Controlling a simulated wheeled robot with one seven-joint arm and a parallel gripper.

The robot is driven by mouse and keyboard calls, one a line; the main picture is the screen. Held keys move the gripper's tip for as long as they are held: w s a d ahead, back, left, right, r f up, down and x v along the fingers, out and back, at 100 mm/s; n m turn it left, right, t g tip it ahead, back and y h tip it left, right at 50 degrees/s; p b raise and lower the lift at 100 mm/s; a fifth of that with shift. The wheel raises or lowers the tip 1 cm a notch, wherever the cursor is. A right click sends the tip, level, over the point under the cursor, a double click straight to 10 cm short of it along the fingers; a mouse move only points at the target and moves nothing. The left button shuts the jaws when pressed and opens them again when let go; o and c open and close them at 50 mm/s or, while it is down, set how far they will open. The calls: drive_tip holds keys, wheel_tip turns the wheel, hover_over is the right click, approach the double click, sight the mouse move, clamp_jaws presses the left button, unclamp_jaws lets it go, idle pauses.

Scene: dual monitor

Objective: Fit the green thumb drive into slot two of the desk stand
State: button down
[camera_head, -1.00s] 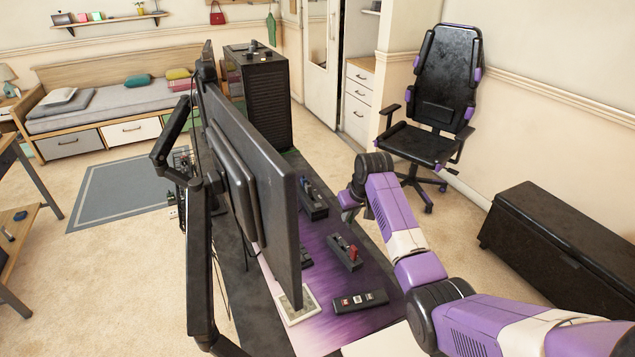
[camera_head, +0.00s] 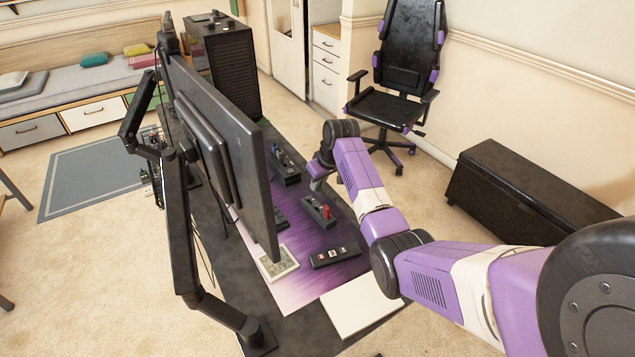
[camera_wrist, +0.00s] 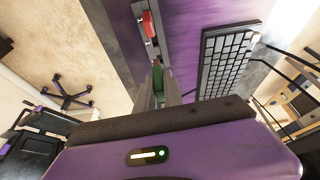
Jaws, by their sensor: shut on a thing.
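The green thumb drive (camera_wrist: 158,82) is between the fingers of my gripper (camera_wrist: 160,88) in the wrist view, and the gripper is shut on it. Ahead of it in the wrist view is a dark stand with a red drive (camera_wrist: 149,25) standing in it. The head view shows a dark stand (camera_head: 316,209) with a red piece on the desk, just below my gripper (camera_head: 317,182). In the head view the fingertips and the green drive are too small to make out. The slot numbers cannot be read.
A monitor (camera_head: 215,135) on a black arm stands left of the stands. Another dark holder (camera_head: 285,170) with small items stands farther back. A black strip (camera_head: 335,255) and a framed picture (camera_head: 278,263) lie nearer. A keyboard (camera_wrist: 226,58) lies right in the wrist view.

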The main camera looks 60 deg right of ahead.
drive_tip(key=b, duration=0.4)
hover_over(315, 207)
drive_tip(key=s, duration=0.1)
drive_tip(key=shift+s+a+f, duration=0.1)
drive_tip(key=shift+a+f, duration=0.05)
drive_tip(key=shift+f, duration=1.35)
drive_tip(key=shift+s+a+f, duration=0.1)
drive_tip(key=shift+f, duration=1.35)
drive_tip(key=shift+f, duration=1.4)
drive_tip(key=c, duration=1.4)
unclamp_jaws()
drive_tip(key=shift+r, duration=0.2)
drive_tip(key=v, duration=0.7)
drive_tip(key=shift+r, duration=0.25)
drive_tip(key=shift+s, duration=0.1)
